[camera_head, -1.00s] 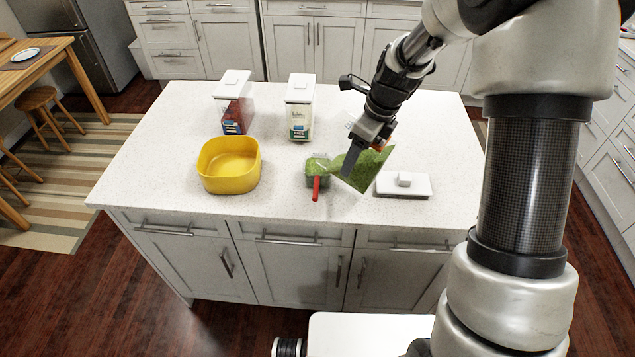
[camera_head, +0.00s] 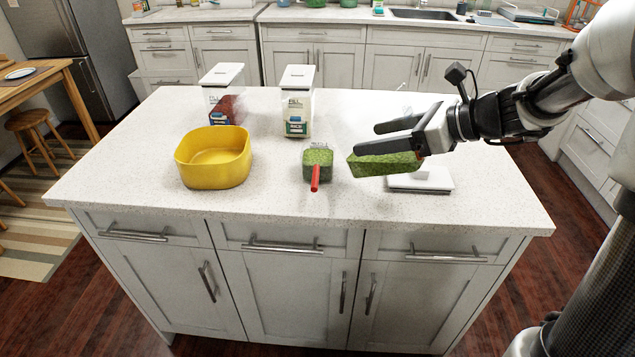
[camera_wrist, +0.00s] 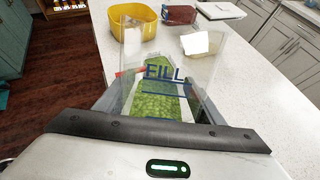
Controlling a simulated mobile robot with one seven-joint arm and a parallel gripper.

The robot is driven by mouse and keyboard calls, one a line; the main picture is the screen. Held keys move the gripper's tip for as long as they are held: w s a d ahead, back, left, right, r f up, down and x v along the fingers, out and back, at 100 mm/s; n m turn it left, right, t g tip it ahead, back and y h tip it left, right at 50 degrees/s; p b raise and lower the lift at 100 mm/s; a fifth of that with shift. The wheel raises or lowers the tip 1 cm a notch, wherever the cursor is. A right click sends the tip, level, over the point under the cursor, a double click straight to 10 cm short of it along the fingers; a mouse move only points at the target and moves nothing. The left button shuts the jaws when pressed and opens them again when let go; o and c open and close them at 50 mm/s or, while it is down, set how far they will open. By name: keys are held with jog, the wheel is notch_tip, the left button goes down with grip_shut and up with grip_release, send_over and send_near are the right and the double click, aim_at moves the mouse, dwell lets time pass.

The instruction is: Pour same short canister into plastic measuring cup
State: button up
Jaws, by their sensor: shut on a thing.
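My gripper (camera_head: 376,138) is shut on the short clear canister (camera_wrist: 190,50), which has a "FILL" label and holds green bits. In the head view the green bits in the canister (camera_head: 385,165) show below the fingers. The canister lies strongly tilted, held above the counter to the right of the cup. The measuring cup (camera_head: 318,165) is small and clear with a red handle pointing toward me. It stands on the counter with green bits in it, apart from the canister.
A white lid (camera_head: 420,182) lies on the counter under the canister. A yellow bowl (camera_head: 214,160) stands left of the cup. Two lidded containers, one with red contents (camera_head: 224,92) and one with pale contents (camera_head: 297,100), stand behind. The counter (camera_head: 270,200) front is clear.

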jog(key=f+b, duration=0.1)
jog(key=f+t+y+b, duration=0.1)
jog(key=b, duration=0.1)
jog(key=shift+s+d, duration=0.15)
jog(key=shift+d, duration=0.25)
jog(key=shift+r+y, duration=0.35)
jog(key=shift+y, duration=0.15)
notch_tip(320, 180, up, 4)
jog(key=p, duration=0.4)
jog(key=shift+f, duration=0.25)
jog(key=shift+f, duration=0.1)
